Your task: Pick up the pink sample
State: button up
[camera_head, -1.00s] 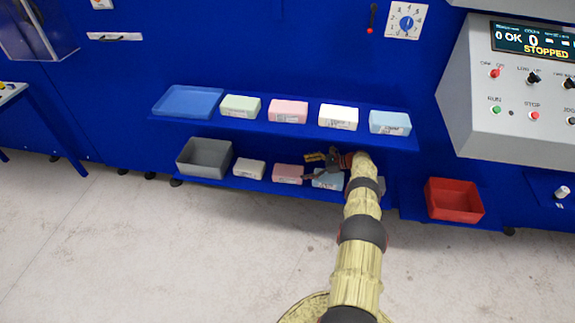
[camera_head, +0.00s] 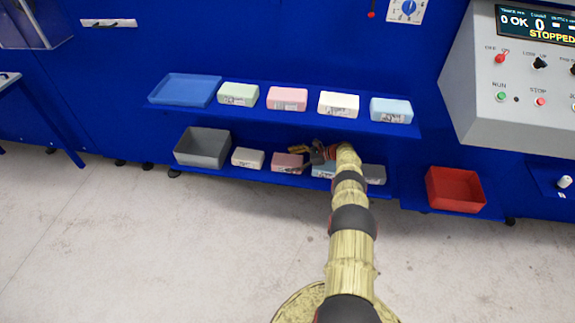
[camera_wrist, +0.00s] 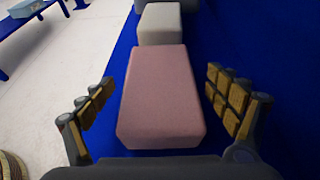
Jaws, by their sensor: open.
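A pink block (camera_head: 287,163) lies on the lower blue shelf, between a whitish block and a light blue block. A second pink block (camera_head: 287,98) lies on the upper shelf. My gripper (camera_head: 304,157) is at the lower pink block, at its right side in the head view. In the wrist view the pink block (camera_wrist: 160,100) lies between the open fingers of my gripper (camera_wrist: 164,100), with a gap on each side. The fingers do not appear to touch it. Part of the lower pink block is hidden by my gripper in the head view.
A whitish block (camera_head: 248,157) and a grey bin (camera_head: 203,147) stand left on the lower shelf. A light blue block (camera_head: 323,170) and a grey block (camera_head: 374,174) are right, partly behind my arm. The upper shelf (camera_head: 350,120) overhangs. A red bin (camera_head: 455,189) stands farther right.

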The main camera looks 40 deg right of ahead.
jog(key=shift+c, duration=0.7)
jog(key=c, duration=0.7)
jog(key=shift+c, duration=0.4)
